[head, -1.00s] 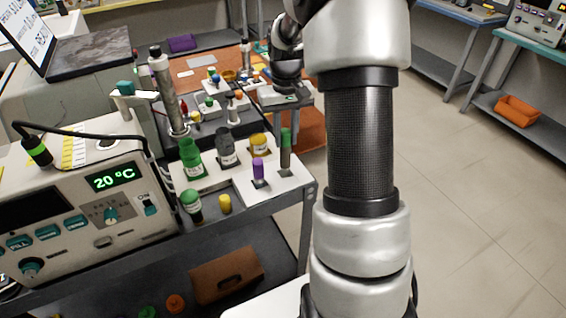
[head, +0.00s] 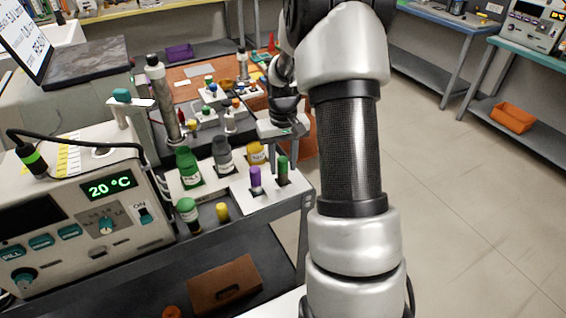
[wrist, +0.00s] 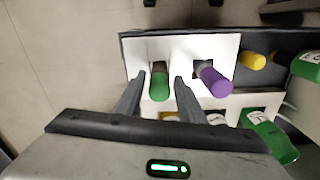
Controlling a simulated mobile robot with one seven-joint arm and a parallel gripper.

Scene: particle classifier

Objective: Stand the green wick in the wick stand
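The green wick (head: 283,168) stands upright in a square hole at the right end of the white wick stand (head: 272,205). In the wrist view the green wick (wrist: 160,86) shows near the left end of the white stand (wrist: 182,45). My gripper (wrist: 159,78) is open, with one finger on each side of the green wick and a visible gap to each. In the head view my gripper is above and behind the stand, and its fingertips are not clear.
A purple wick (head: 256,178) stands in the neighbouring hole, close to one finger. Green (head: 188,167), grey (head: 222,155) and yellow (head: 256,153) containers stand behind. A green-capped bottle (head: 188,213) and a small yellow piece (head: 222,211) sit at front left. The heater unit is further left.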

